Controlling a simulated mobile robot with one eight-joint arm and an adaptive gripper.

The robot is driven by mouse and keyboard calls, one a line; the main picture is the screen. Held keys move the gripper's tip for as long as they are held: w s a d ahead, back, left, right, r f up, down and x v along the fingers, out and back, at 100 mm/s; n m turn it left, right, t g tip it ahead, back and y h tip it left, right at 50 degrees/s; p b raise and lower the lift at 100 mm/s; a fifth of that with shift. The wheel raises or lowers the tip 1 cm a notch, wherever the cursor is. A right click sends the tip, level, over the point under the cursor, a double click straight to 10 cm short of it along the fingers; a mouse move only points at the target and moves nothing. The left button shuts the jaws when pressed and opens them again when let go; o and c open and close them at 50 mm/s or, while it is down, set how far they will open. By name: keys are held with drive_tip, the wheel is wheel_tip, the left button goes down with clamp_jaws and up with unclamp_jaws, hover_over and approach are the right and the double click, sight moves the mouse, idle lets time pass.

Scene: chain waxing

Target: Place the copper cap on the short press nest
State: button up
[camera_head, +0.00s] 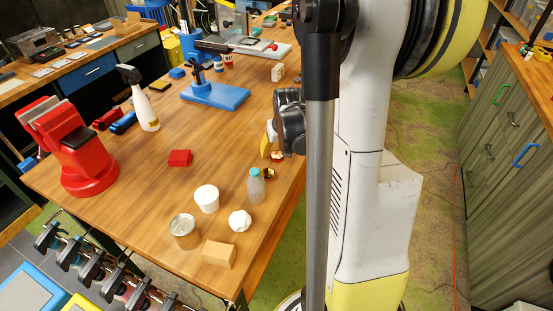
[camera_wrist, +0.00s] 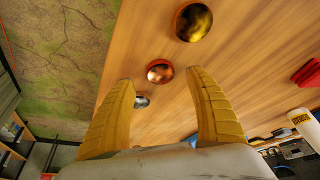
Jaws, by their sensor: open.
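The copper cap (camera_wrist: 160,73), a small shiny round piece, lies on the wooden table beyond my fingertips in the wrist view. In the head view the copper cap (camera_head: 278,155) shows small beside my yellow finger. My gripper (camera_wrist: 161,80) is open and empty, its two yellow fingers spread wide, with the cap lined up with the gap between them and apart from both. In the head view my gripper (camera_head: 266,143) is above the table's right edge, partly hidden by my arm. I cannot tell for sure which thing is the short press nest.
A brass-coloured cap (camera_wrist: 193,22) lies beyond the copper one; a silvery piece (camera_wrist: 142,102) is near the left finger. A bottle (camera_head: 256,186), white cup (camera_head: 206,198) and tin (camera_head: 184,232) stand toward the front. A blue-based stand (camera_head: 215,96) and red vise (camera_head: 75,150) stand farther left.

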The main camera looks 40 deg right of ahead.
sight(277, 155)
drive_tip(key=b+x, duration=0.1)
drive_tip(key=x, duration=0.2)
drive_tip(key=shift+w+f, duration=0.1)
drive_tip(key=shift+f, duration=0.05)
drive_tip(key=shift+a, duration=0.1)
drive_tip(key=shift+c, duration=0.5)
clamp_jaws()
drive_tip(key=shift+r, duration=0.25)
